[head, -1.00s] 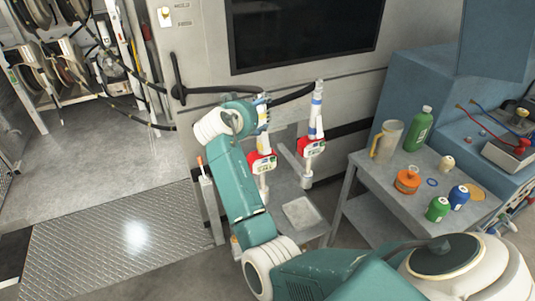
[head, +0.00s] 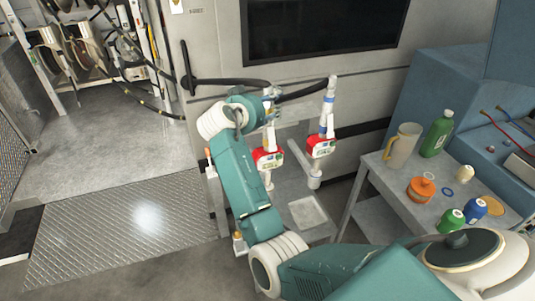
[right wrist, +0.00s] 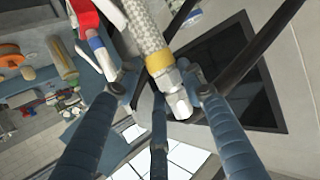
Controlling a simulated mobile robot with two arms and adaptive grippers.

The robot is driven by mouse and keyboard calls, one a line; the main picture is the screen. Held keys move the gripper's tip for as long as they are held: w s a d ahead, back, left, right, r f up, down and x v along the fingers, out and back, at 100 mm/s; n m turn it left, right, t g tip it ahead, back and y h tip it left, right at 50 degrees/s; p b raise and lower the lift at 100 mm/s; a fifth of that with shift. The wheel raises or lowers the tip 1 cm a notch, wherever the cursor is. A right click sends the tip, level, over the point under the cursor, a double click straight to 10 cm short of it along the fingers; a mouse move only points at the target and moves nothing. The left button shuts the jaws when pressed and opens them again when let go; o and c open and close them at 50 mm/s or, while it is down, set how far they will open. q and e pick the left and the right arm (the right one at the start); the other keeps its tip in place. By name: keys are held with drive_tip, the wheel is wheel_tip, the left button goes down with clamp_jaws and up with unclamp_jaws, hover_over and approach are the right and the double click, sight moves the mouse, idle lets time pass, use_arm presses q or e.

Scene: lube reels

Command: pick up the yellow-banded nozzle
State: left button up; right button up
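The yellow-banded nozzle (right wrist: 158,62) fills the middle of the right wrist view, with a braided pale body, a yellow band and a metal tip. In the head view it is the left of two upright nozzles with red handles (head: 268,158); its upper end is partly hidden by my right gripper (head: 268,97). In the right wrist view the fingers of my right gripper (right wrist: 162,90) are spread, with the nozzle's metal end between them. A gap shows on its left; the right finger is very close, contact unclear. My left gripper is not in view.
A blue-banded nozzle (head: 326,118) stands just right, and also shows in the right wrist view (right wrist: 95,42). Black hose runs behind both. A grey table (head: 385,176) at right holds a jug (head: 403,146), a green bottle (head: 437,134) and several small containers. Floor at left is clear.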

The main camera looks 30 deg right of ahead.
drive_tip(key=shift+d, duration=0.1)
drive_tip(key=c, duration=0.4)
drive_tip(key=shift+d+f, duration=0.2)
clamp_jaws()
drive_tip(key=shift+d, duration=0.15)
drive_tip(key=shift+w+r, duration=0.1)
drive_tip(key=shift+r, duration=0.2)
use_arm(q)
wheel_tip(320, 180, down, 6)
drive_tip(key=b, duration=0.6)
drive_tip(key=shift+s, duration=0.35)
use_arm(e)
wheel_tip(320, 180, up, 20)
drive_tip(key=shift+f, duration=0.3)
